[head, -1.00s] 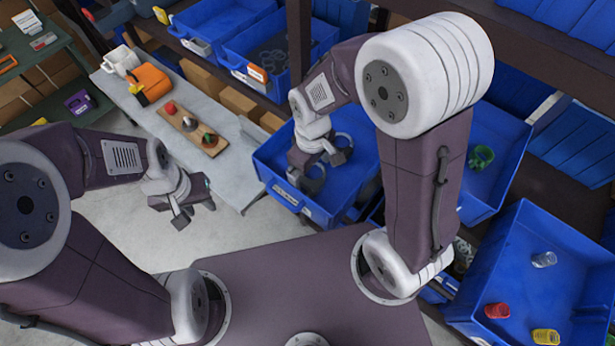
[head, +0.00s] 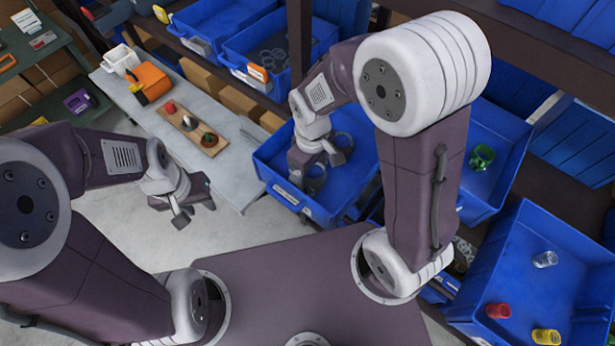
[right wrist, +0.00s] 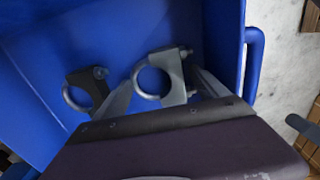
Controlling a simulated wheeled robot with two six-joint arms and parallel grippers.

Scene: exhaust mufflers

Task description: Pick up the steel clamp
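In the right wrist view, a light grey steel clamp (right wrist: 164,76) with a round ring lies in the blue bin (right wrist: 215,20). A second clamp (right wrist: 78,92) with a darker saddle lies to its left. My right gripper (right wrist: 160,95) is open, its fingers on either side of the light clamp; whether they touch it is unclear. In the head view, my right gripper (head: 318,167) is low inside the bin (head: 345,207), and two rings show beside its fingers, partly hidden by it. My left gripper (head: 195,209) is open and empty, above the floor left of the bin.
A grey table (head: 215,105) holds a wooden board (head: 200,138) with small parts and an orange item (head: 152,80). More blue bins stand on the right, one with coloured cups (head: 498,311). The bin walls close in around my right gripper.

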